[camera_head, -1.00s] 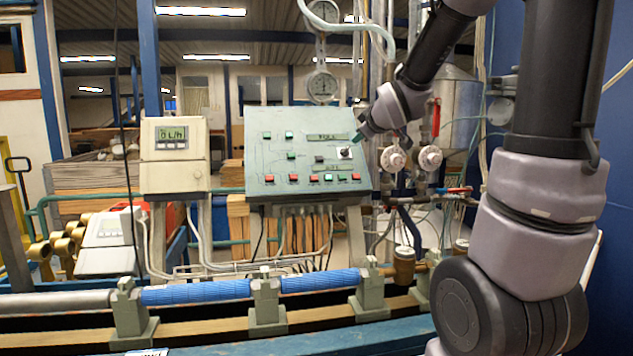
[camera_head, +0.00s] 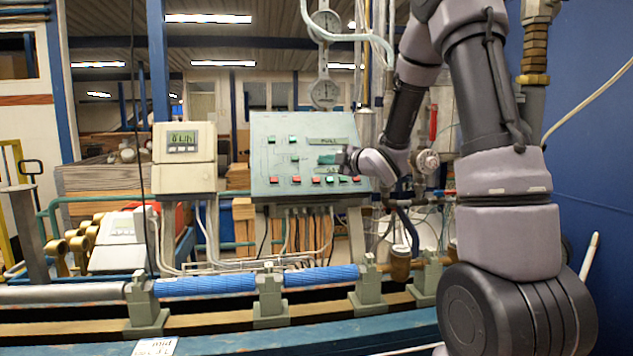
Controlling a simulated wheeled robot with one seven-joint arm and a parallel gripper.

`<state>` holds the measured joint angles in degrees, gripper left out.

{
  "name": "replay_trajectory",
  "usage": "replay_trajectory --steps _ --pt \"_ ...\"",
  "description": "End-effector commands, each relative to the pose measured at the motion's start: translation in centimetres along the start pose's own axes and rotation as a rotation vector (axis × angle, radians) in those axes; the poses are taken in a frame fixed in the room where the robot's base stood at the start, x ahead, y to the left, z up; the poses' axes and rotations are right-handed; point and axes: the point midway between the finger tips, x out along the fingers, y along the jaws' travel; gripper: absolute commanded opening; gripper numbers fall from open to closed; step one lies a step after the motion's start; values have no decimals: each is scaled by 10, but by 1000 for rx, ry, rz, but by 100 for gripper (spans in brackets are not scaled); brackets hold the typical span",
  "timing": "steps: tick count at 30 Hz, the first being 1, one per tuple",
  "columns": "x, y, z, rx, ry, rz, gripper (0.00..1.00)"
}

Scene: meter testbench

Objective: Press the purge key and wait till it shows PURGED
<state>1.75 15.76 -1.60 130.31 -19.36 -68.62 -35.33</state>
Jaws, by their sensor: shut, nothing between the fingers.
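The grey-green control panel (camera_head: 262,165) stands on the bench with several green and red keys. A small display (camera_head: 327,142) sits at its upper right; its text is too small to read surely. I cannot tell which key is the purge key, or whether my fingertips touch the panel.
A white meter box (camera_head: 184,157) with a lit display stands left of the panel. Blue pipes (camera_head: 205,286) in grey clamps run along the bench front. Pipes and round valves (camera_head: 427,160) stand close to the right of my wrist. Two round gauges (camera_head: 325,93) hang above.

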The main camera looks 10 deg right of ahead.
Motion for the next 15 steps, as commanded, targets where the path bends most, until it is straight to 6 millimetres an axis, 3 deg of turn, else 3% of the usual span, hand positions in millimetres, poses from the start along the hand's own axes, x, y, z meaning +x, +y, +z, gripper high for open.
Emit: replay_trajectory --steps 5,15 --pt "6 -4 4 2 -1 -1 0" --pt "38 -28 28 3 -1 -2 0"
